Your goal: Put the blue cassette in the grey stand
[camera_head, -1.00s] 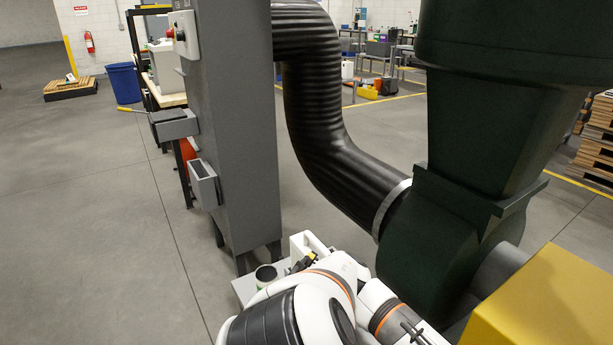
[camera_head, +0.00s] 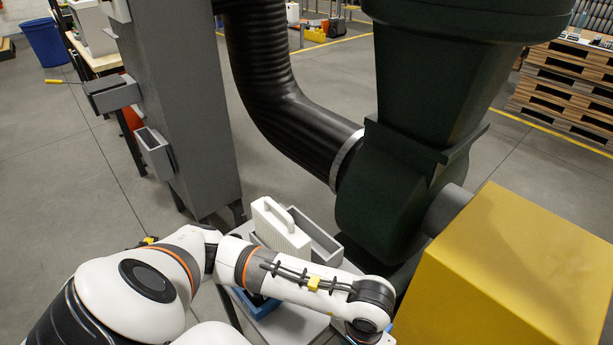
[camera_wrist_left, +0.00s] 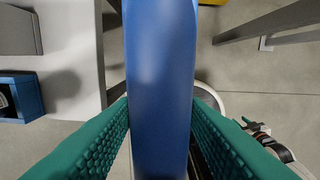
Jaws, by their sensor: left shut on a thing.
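The blue cassette (camera_wrist_left: 161,80) fills the middle of the left wrist view as an upright blue slab. My left gripper (camera_wrist_left: 161,112) is shut on it, with one green textured finger on each side. In the head view my left arm reaches across to the lower right; its gripper and the cassette are not clearly seen there. A grey open-topped holder (camera_head: 325,243), which looks like the grey stand, is on the small light table behind my arm. Its lower part is hidden. My right gripper is not in view.
A white case with a handle (camera_head: 280,232) stands beside or in the grey holder; I cannot tell which. A blue box (camera_head: 252,304) lies partly under my arm. A yellow block (camera_head: 515,275) and a dark green machine (camera_head: 400,190) are close on the right. A grey column (camera_head: 185,110) stands left.

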